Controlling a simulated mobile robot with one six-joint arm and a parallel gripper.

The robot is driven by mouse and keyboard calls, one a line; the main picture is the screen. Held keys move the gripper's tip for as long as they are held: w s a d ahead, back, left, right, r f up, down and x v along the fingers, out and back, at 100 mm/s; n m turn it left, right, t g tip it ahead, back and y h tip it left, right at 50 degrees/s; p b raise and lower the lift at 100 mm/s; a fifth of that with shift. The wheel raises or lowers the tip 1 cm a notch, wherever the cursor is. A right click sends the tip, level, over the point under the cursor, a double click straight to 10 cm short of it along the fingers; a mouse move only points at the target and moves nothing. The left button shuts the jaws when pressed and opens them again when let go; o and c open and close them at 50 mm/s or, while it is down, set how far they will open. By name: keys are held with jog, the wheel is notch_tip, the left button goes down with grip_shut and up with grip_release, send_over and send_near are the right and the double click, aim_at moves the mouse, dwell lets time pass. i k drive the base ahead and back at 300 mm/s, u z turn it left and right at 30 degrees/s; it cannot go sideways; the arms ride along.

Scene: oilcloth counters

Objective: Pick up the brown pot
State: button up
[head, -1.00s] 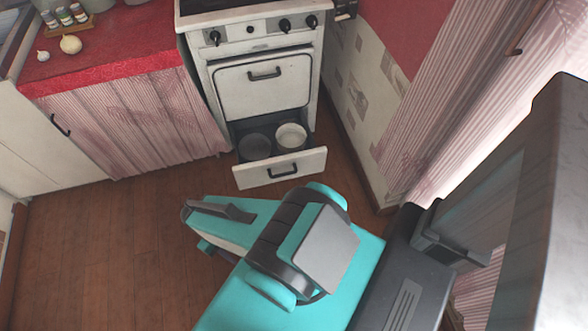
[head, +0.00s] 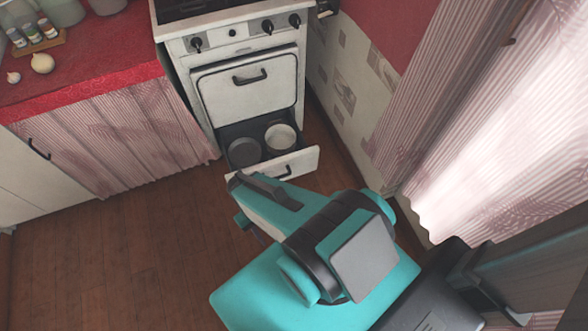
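No pot in view is clearly brown. Two round vessels sit side by side in the open drawer under the oven: a dark grey one (head: 244,153) on the left and a pale, whitish one (head: 281,137) on the right. The open drawer (head: 303,161) has a white front with a dark handle. My gripper (head: 242,203) is in front of the drawer, at the end of my teal arm, and overlaps the drawer front's lower left in the picture. I cannot tell whether its fingers are open or shut.
The white stove (head: 247,100) stands at the back. Left of it is a red-covered counter (head: 110,75) with spice jars (head: 33,32), an onion (head: 42,63) and partly cropped containers. A patterned wall and pink curtains (head: 480,130) close the right side. Wooden floor (head: 110,250) is free at left.

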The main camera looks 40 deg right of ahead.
aim_at(281, 140)
jog(key=z, duration=0.8)
jog(key=k, duration=0.95)
jog(key=i, duration=0.75)
